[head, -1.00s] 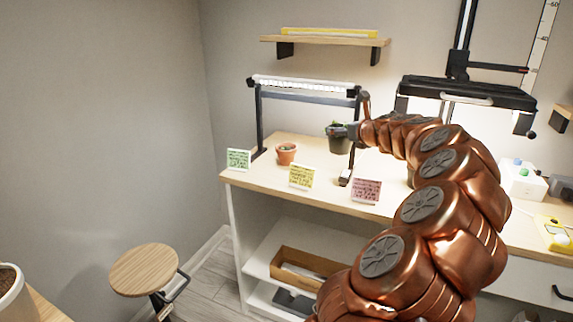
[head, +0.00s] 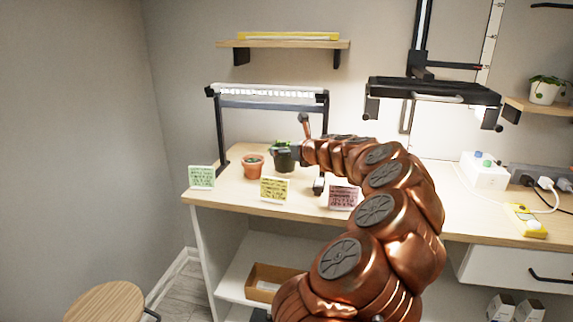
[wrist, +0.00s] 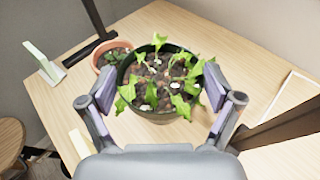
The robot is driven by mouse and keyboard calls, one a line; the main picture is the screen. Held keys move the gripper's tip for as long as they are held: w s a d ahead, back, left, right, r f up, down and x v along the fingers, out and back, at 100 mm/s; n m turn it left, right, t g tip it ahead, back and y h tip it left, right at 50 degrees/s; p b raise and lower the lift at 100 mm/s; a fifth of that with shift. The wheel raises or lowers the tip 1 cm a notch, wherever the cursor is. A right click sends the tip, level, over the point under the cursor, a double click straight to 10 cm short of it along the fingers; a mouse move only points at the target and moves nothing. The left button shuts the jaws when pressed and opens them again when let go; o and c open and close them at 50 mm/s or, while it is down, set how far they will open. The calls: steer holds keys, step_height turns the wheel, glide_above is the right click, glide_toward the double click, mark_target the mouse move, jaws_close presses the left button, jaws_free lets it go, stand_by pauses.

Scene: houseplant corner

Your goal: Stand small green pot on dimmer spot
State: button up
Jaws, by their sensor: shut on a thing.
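The small green pot (head: 284,161) is dark green with a leafy plant; it also shows in the wrist view (wrist: 152,114). My gripper (wrist: 158,92) is shut on it, one finger on each side, and its end also shows in the head view (head: 291,153). The pot is upright beside a terracotta pot (head: 252,167), under the left lamp (head: 270,97). I cannot tell whether its base touches the bench. Small green (head: 201,177), yellow (head: 274,189) and pink (head: 343,197) cards stand along the front edge; their writing is too small to read.
The terracotta pot is close on the left in the wrist view (wrist: 108,56). The lamp's dark posts stand either side. A second lamp (head: 432,93) hangs at right. A white box (head: 484,170) and yellow device (head: 526,221) are on the right of the bench (head: 230,195).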

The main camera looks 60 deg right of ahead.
mark_target(288, 160)
steer(key=shift+f+b, duration=0.5)
steer(key=shift+f, duration=1.5)
steer(key=o, duration=1.1)
steer(key=shift+s, duration=0.1)
steer(key=shift+o, duration=0.2)
steer(key=shift+s+r, duration=0.2)
steer(key=shift+s, duration=0.15)
steer(key=p+v, duration=0.1)
steer(key=v, duration=1)
steer(key=shift+a, duration=0.25)
